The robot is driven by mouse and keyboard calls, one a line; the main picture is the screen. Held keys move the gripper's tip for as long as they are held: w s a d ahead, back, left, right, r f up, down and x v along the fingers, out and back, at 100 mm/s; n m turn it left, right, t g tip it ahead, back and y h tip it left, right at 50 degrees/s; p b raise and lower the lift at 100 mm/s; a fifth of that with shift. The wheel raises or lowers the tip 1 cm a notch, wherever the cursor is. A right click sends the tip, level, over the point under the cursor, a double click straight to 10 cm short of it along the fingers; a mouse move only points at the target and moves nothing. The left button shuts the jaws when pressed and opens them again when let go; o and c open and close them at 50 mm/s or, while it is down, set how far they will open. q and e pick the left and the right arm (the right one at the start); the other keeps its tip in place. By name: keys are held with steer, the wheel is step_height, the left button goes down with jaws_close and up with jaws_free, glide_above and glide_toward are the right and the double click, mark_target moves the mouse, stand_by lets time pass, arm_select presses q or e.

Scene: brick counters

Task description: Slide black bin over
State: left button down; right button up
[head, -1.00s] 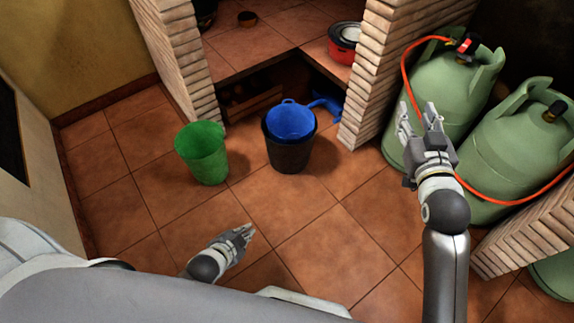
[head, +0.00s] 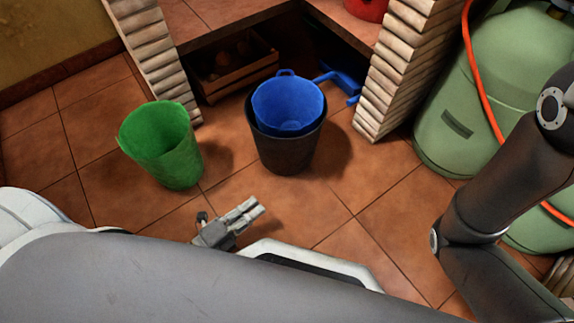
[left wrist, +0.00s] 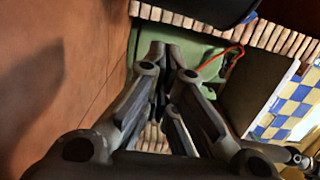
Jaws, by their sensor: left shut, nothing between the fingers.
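The black bin (head: 285,152) stands upright on the tiled floor in the head view. A blue bucket (head: 288,105) sits inside it, so the bin's inside is mostly hidden. My left gripper (head: 256,206) is shut and empty, in front of the bin and a little to its left, apart from it in the picture. In the left wrist view the fingers of my left gripper (left wrist: 168,52) are together with nothing between them. A dark curved thing at the top of that view (left wrist: 205,8) looks like the bin. My right arm shows at the right, but its gripper is out of view.
A green bucket (head: 165,150) stands left of the bin. Behind are a wooden crate (head: 238,75) and a blue thing (head: 345,80) under the counter, between brick pillars (head: 400,75). A green gas bottle (head: 490,110) with an orange hose stands right. Floor right of the bin is clear.

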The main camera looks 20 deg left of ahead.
mark_target(282, 157)
arm_select(q)
steer(key=w+a+b+x, duration=0.1)
steer(key=a+b+x, duration=0.1)
steer(key=b+x, duration=0.6)
steer(key=x, duration=0.5)
steer(key=shift+a+r, duration=0.2)
steer(key=shift+w, duration=0.15)
